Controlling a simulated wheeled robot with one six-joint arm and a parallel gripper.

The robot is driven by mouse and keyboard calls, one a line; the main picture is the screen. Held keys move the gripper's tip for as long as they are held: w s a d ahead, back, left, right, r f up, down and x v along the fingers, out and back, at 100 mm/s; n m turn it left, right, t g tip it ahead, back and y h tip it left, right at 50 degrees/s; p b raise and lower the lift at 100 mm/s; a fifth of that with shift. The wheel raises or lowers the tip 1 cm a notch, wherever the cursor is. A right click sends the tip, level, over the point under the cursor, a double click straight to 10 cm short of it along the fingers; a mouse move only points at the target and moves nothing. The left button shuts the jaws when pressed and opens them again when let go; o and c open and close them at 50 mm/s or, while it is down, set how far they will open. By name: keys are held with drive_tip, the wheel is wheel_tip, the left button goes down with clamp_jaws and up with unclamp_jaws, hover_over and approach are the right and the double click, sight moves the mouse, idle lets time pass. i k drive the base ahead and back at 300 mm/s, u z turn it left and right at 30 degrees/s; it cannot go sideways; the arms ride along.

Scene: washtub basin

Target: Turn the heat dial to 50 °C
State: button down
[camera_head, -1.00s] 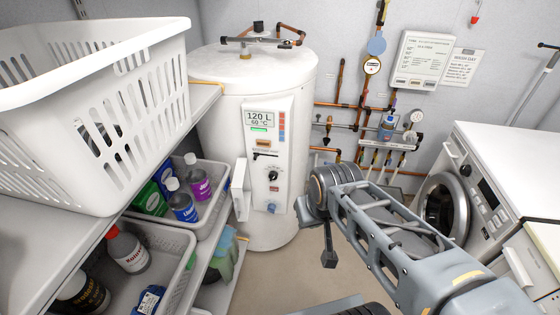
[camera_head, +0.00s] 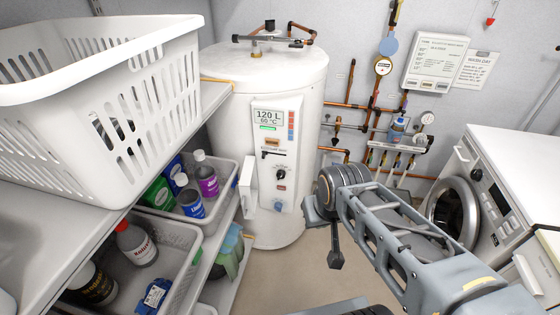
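A white cylindrical water heater (camera_head: 235,85) stands at the back. Its front control panel (camera_head: 268,145) carries a display (camera_head: 268,118) that reads 120 L and 60 °C. Below the display is a dark round dial (camera_head: 281,174) on the panel, with a smaller blue-grey knob (camera_head: 278,206) lower down. The dial's markings are too small to read. My arm reaches in from the lower right, and its end lies right of the panel, apart from it. My gripper (camera_head: 336,259) points down in front of the heater's right side; its fingers are too small and dark to tell open from shut.
A shelf at left holds a white laundry basket (camera_head: 120,75) and, below, grey bins with bottles (camera_head: 205,175). A small white door or flap (camera_head: 250,188) stands out left of the panel. Copper pipes (camera_head: 350,105) run on the back wall. A washing machine (camera_head: 500,180) stands at right.

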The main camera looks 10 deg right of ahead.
sight(281, 174)
drive_tip(key=z, duration=1.05)
drive_tip(key=i, duration=0.55)
drive_tip(key=u, duration=2.8)
